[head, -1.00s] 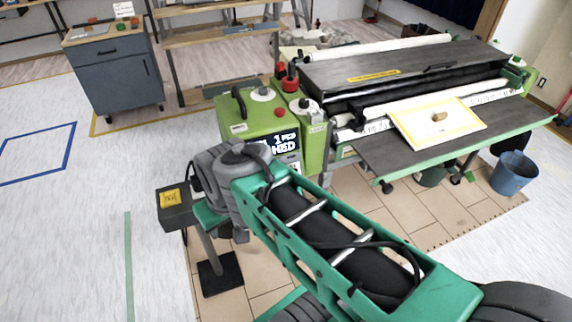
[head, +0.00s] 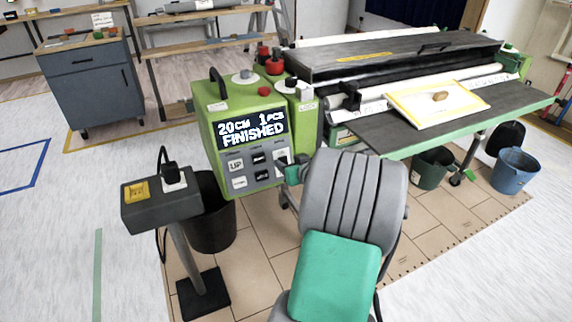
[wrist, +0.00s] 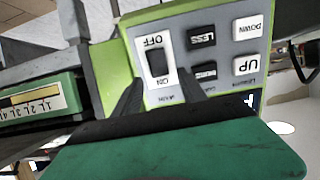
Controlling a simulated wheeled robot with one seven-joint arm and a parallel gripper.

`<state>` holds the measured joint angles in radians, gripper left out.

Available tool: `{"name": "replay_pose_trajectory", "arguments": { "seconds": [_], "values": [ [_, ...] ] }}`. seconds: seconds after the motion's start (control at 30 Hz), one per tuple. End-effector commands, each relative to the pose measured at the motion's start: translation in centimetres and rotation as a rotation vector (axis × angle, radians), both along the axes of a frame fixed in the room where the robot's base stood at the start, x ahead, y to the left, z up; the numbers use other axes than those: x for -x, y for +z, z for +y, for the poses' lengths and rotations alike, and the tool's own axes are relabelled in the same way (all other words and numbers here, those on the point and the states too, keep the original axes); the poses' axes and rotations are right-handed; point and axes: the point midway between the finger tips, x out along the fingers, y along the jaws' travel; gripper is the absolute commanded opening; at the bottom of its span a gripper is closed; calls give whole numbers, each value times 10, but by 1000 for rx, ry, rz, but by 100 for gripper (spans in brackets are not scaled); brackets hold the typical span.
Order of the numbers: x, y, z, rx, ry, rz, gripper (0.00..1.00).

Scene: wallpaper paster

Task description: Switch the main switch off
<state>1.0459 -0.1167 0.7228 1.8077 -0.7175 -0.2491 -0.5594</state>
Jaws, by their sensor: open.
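The main switch (wrist: 156,62) is a black rocker on a white plate marked OFF and ON, on the grey panel of the green control box (head: 206,130). The panel appears upside down in the wrist view. My gripper (wrist: 160,80) is open and empty, its two dark fingers apart at either side of the switch plate's ON end. I cannot tell whether they touch the panel, or which way the rocker is tipped. In the head view my gripper (head: 290,174) is at the panel's lower right and partly hides the switch. The display (head: 250,129) reads "20CM 1PCS FINISHED".
UP (wrist: 246,65), DOWN (wrist: 249,28) and LESS (wrist: 201,36) buttons sit beside the switch. A socket post (head: 160,205) with a plug and a dark bin (head: 212,215) stand left of the box. The pasting machine (head: 400,65) extends right.

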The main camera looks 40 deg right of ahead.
Motion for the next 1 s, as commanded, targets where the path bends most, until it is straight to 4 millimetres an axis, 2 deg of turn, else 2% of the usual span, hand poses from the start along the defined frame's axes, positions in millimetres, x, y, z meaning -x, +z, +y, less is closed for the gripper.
{"name": "replay_pose_trajectory", "arguments": {
  "seconds": [0.1, 0.17, 0.43, 1.0],
  "values": [
    [-16, -8, -4, 0, 2, 0, 49],
    [-20, -10, -6, -1, 1, 2, 49],
    [-22, -9, -7, 0, -1, 1, 49],
    [-22, -9, -6, 0, -1, 2, 2]
  ]
}}
